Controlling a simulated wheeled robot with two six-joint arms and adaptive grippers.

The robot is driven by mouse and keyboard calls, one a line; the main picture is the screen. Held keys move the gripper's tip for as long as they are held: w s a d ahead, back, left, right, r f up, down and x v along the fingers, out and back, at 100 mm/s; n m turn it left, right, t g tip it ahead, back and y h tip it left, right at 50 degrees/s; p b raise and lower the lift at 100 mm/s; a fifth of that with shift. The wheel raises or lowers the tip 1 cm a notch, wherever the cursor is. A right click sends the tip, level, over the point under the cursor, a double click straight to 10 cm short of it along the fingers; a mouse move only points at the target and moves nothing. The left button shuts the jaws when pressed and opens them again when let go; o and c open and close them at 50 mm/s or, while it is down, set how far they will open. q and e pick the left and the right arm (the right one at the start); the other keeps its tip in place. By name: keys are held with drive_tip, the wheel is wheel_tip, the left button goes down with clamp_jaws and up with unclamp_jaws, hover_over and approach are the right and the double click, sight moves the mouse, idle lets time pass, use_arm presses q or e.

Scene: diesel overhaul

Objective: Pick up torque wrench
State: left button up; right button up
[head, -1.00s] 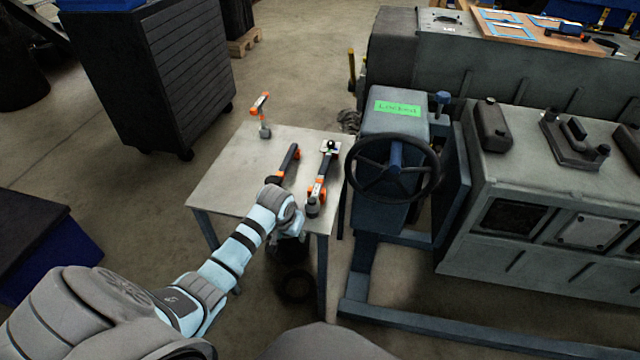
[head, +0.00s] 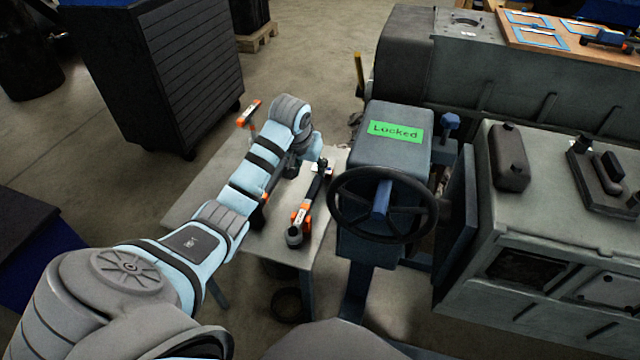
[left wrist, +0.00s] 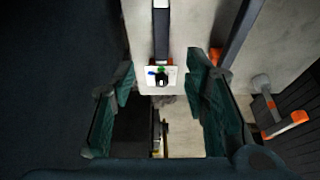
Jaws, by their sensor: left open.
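A long dark tool with orange bands and a round grey end (head: 301,215), which looks like the torque wrench, lies along the right side of the small table (head: 190,196). Its far end has a white square piece with a black knob, seen between my fingers in the left wrist view (left wrist: 157,76). My left gripper (head: 304,160) is open and empty above that far end, one finger to each side in the picture. My arm hides most of a second dark tool, which shows in the left wrist view (left wrist: 236,28). My right gripper is not in view.
A blue-grey stand with a steering wheel (head: 384,204) and a green "Locked" label (head: 396,132) is close on the right. A dark cabinet (head: 180,75) stands behind left.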

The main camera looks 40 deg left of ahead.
sight(314, 187)
use_arm(q)
drive_tip(key=b+x, duration=0.1)
drive_tip(key=x, duration=0.1)
drive_tip(key=b+x, duration=0.1)
drive_tip(key=x, duration=0.2)
drive_tip(key=b+x, duration=0.2)
drive_tip(key=x, duration=0.1)
drive_tip(key=shift+s+f, duration=0.15)
drive_tip(key=shift+s, duration=0.1)
drive_tip(key=b+x, duration=0.3)
drive_tip(key=x, duration=0.2)
drive_tip(key=shift+f, duration=0.35)
drive_tip(key=shift+c, duration=0.8)
drive_tip(key=shift+r, duration=0.1)
drive_tip(key=c, duration=0.6)
clamp_jaws()
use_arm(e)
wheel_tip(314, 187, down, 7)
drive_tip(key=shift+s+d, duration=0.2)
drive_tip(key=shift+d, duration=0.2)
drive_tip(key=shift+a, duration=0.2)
